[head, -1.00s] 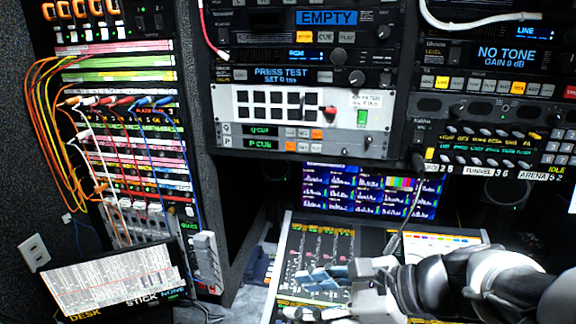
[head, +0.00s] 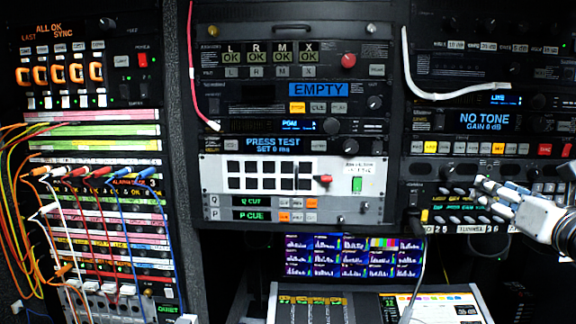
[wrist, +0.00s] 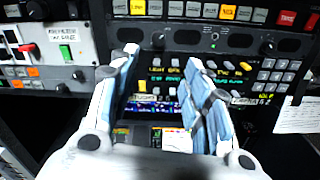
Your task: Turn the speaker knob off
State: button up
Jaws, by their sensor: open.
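I cannot read a label that marks out the speaker knob. In the wrist view, two small dark knobs (wrist: 158,40) and (wrist: 267,47) sit on a black panel strip (wrist: 213,44) with dark oval openings, above a lit key panel with a keypad (wrist: 275,82). My gripper (wrist: 165,75) is open and empty, its pale blue-padded fingers apart in front of that key panel. In the head view, my gripper (head: 484,195) is in front of the right rack and hides part of the key panel (head: 450,215). I cannot tell whether it touches the panel.
A white panel (head: 215,180) with black buttons, a red knob (head: 325,179) and a green switch (head: 356,184) is left of my gripper. A dark cable (head: 418,262) hangs from the rack. A screen (head: 350,256) and a mixing desk (head: 350,306) are below.

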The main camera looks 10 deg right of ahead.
aim_at(450, 172)
jog(key=p+x, duration=0.1)
jog(key=x, duration=1.5)
jog(key=shift+w, duration=0.3)
jog(key=shift+c, duration=0.3)
grip_shut()
